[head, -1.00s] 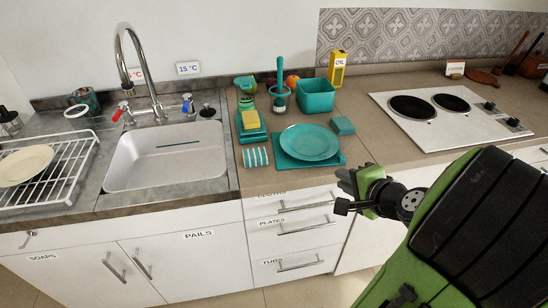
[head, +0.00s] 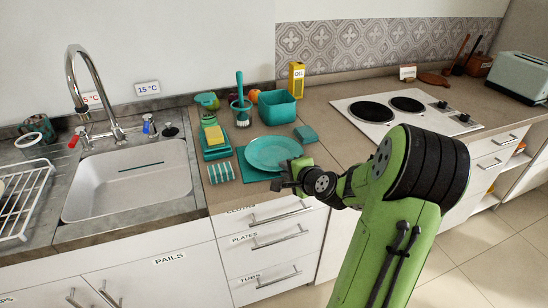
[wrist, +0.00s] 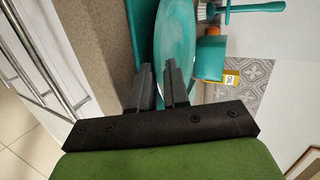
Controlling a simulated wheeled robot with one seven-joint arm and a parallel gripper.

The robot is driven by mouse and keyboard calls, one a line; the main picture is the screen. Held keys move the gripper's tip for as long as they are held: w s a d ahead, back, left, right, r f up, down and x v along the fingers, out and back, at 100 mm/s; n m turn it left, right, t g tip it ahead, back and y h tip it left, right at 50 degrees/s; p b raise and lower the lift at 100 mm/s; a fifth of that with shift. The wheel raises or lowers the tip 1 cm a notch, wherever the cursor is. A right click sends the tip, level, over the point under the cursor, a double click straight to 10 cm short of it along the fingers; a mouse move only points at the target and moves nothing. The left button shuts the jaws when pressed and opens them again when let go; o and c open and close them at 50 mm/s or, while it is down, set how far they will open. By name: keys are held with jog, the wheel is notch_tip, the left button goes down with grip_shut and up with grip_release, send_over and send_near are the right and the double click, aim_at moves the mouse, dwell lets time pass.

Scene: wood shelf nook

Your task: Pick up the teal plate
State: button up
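The teal plate (head: 273,153) lies on a flat teal mat (head: 250,174) on the counter, right of the sink. My gripper (head: 284,185) is at the plate's near rim, low over the front edge of the counter. In the wrist view the plate (wrist: 178,38) is seen at a steep slant. There the two dark fingers of my gripper (wrist: 160,72) stand apart with a narrow gap, and the plate's near edge shows in line with that gap. I see no clear contact on both sides of the rim. The plate does not look lifted.
A cooktop (head: 400,110) is to the right. Drawer handles (head: 282,214) stick out below.

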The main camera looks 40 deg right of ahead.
jog(key=shift+w+f, duration=0.15)
jog(key=shift+w, duration=0.1)
jog(key=shift+c, duration=0.4)
grip_shut()
